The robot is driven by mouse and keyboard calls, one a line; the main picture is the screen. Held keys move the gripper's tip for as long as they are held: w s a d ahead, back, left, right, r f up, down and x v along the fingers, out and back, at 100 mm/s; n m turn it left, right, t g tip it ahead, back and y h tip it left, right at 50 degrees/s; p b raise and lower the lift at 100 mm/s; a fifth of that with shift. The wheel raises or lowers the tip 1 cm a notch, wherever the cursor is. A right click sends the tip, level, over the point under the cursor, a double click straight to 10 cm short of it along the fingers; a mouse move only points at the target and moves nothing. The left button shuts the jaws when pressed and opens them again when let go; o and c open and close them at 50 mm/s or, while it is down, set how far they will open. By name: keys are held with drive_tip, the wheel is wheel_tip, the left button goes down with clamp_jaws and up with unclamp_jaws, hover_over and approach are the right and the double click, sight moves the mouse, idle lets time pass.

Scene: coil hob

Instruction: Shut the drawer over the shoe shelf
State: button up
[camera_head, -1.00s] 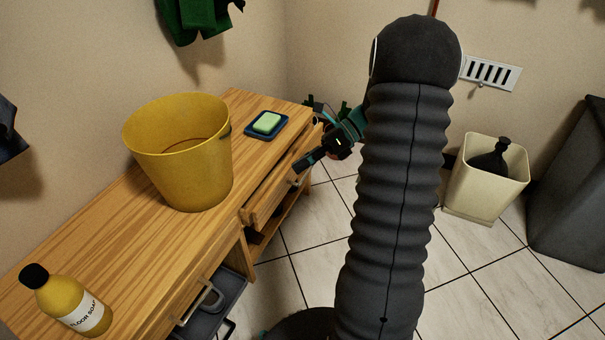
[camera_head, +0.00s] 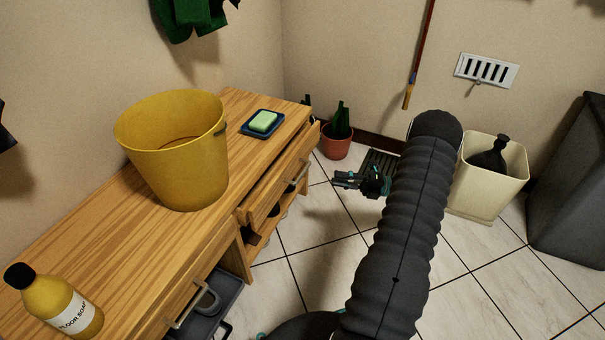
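The wooden drawer (camera_head: 262,209) under the right part of the bench stands partly out, with a gap between its front and the bench top's edge. Its metal handle (camera_head: 300,176) is on the front. Below it is the open shoe shelf (camera_head: 249,255), with dark items partly visible. My gripper (camera_head: 334,179) is to the right of the drawer front, apart from it, above the floor. It looks empty, but its fingers are too small and dark to tell whether they are open or shut.
On the bench (camera_head: 110,235) stand a yellow bucket (camera_head: 180,160), a soap dish (camera_head: 246,128) and a floor soap bottle (camera_head: 55,300). A potted plant (camera_head: 337,144) stands by the back wall. A cream bin (camera_head: 485,190) is at the right. The floor before the drawer is clear.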

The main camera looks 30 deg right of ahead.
sight(302, 173)
drive_tip(key=x, duration=1.2)
clamp_jaws()
